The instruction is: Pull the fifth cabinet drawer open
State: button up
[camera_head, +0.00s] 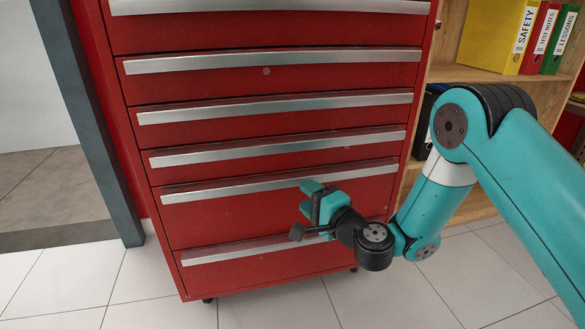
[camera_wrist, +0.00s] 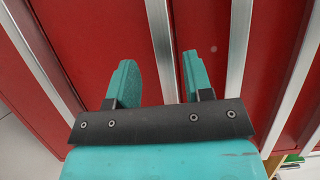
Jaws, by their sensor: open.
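The red cabinet (camera_head: 280,84) has drawers with long silver handle strips. Counting from the topmost strip in view, the fifth drawer (camera_head: 235,217) is a tall one with its handle (camera_head: 230,189) along its top edge. All drawers look shut. My gripper (camera_head: 308,198) is open and empty in front of the fifth drawer, right of its middle, at about handle height. In the wrist view, the two teal fingers (camera_wrist: 159,58) stand on either side of a silver strip (camera_wrist: 158,35), which looks like the fifth handle. I cannot tell how far the fingertips are from it.
The sixth drawer's handle (camera_head: 225,254) runs below. A wooden shelf (camera_head: 490,76) with yellow, red and green binders stands at the right, behind my arm. A dark grey post (camera_head: 95,130) stands at the left. The tiled floor (camera_head: 70,280) in front is clear.

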aim_at(290, 185)
jog(key=shift+p+x, duration=1.15)
jog(key=shift+x, duration=1.95)
jog(key=shift+s, duration=0.1)
grip_shut()
jog(key=shift+a, duration=0.1)
